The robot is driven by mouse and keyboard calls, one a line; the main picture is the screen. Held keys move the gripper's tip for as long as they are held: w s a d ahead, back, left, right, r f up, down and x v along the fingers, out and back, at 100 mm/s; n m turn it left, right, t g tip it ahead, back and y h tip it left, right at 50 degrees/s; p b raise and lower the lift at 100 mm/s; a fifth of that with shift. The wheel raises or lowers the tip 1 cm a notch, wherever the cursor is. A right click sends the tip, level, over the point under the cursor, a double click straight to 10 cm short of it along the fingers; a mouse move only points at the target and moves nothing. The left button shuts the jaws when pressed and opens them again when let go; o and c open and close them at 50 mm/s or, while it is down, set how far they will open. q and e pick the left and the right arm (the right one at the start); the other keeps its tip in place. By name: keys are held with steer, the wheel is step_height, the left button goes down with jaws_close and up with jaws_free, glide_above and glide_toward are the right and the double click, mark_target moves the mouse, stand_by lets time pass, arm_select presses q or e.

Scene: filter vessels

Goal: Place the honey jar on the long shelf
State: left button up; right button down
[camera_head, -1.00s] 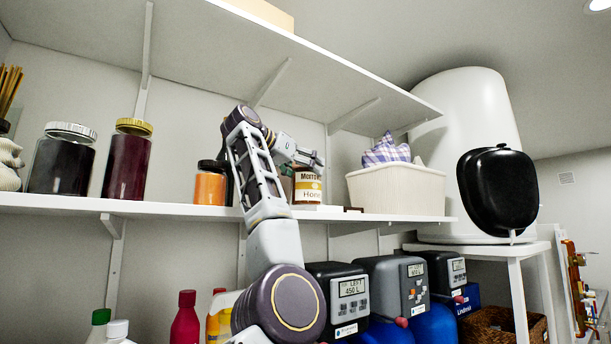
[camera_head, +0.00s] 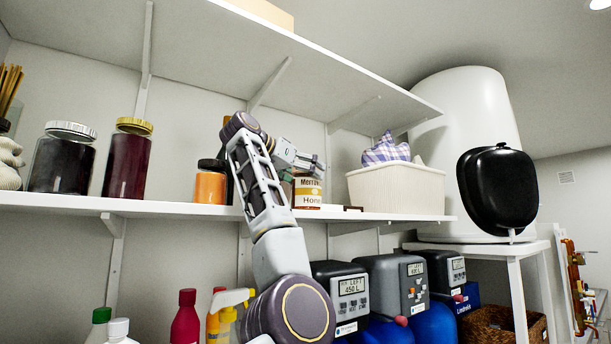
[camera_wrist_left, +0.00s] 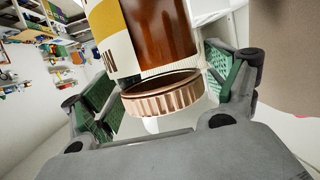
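The honey jar (camera_head: 307,191) is amber with a white-and-yellow label. In the head view it appears upright at the long shelf (camera_head: 165,208), between the orange jar and the cream basket. Its base is close to the shelf surface; I cannot tell if it touches. My left gripper (camera_head: 311,164) reaches over the jar from the left. My right gripper is not in view.
An orange jar (camera_head: 210,186) stands left of my left arm, dark jars (camera_head: 64,160) farther left. A cream basket (camera_head: 398,190) stands to the right, with a small dark block (camera_head: 353,209) before it. An upper shelf (camera_head: 230,60) hangs above. Control units (camera_head: 350,290) and bottles are below.

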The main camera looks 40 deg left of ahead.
arm_select(q)
steer(key=shift+r, duration=0.2)
stand_by(0.4)
steer(key=shift+b+v, duration=1)
steer(key=shift+v, duration=2.75)
